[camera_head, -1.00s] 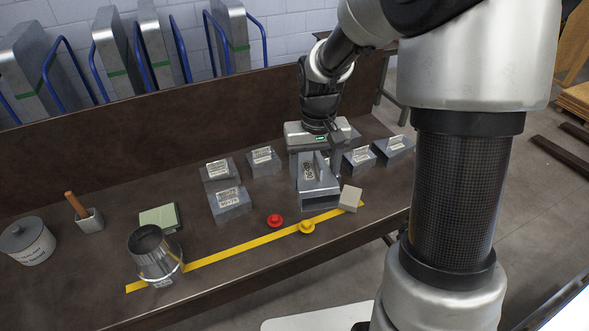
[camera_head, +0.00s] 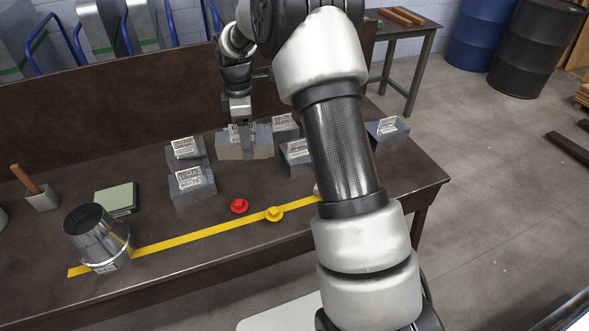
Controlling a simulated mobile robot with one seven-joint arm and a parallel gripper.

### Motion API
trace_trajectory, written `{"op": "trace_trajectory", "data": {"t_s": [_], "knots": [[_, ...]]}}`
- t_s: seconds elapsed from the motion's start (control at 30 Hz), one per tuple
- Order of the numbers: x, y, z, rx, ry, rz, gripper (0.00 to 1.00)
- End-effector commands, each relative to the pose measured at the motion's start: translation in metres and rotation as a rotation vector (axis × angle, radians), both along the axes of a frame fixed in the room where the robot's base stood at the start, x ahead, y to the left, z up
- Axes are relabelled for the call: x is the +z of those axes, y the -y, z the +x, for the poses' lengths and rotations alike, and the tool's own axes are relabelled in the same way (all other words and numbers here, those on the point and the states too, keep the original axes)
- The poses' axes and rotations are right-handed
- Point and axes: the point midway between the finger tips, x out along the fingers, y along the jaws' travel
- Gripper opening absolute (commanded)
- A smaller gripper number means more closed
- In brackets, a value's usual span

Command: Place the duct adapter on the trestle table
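The duct adapter (camera_head: 92,243), a shiny metal tapered tube with a dark open top, stands upright on the brown workbench at the lower left, across the end of the yellow strip. A small dark table (camera_head: 416,52) at the back right, which looks like the trestle table, has brown bars on its top. My gripper (camera_head: 241,150) points down at a labelled grey block in the back middle of the workbench, far from the adapter. Its fingers are small and blend with the block, so I cannot tell whether they are open or shut.
Several labelled grey blocks (camera_head: 192,188) stand around my gripper. A red button (camera_head: 239,206) and a yellow button (camera_head: 274,214) sit near the yellow strip (camera_head: 190,238). A green pad (camera_head: 116,199) lies behind the adapter. Drums (camera_head: 536,48) stand at the back right; floor before them is clear.

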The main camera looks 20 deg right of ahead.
Motion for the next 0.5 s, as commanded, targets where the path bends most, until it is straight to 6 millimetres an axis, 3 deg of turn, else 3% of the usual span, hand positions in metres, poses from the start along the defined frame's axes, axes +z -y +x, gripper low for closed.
{"op": "trace_trajectory", "data": {"t_s": [0.03,0.2,0.5], "knots": [[-0.012,-0.001,0.008,0.069,0.002,0.0,0.34],[-0.029,0.0,0.017,0.198,0.0,-0.002,0.34],[-0.077,-0.001,0.018,0.209,0.0,-0.002,0.34]]}}
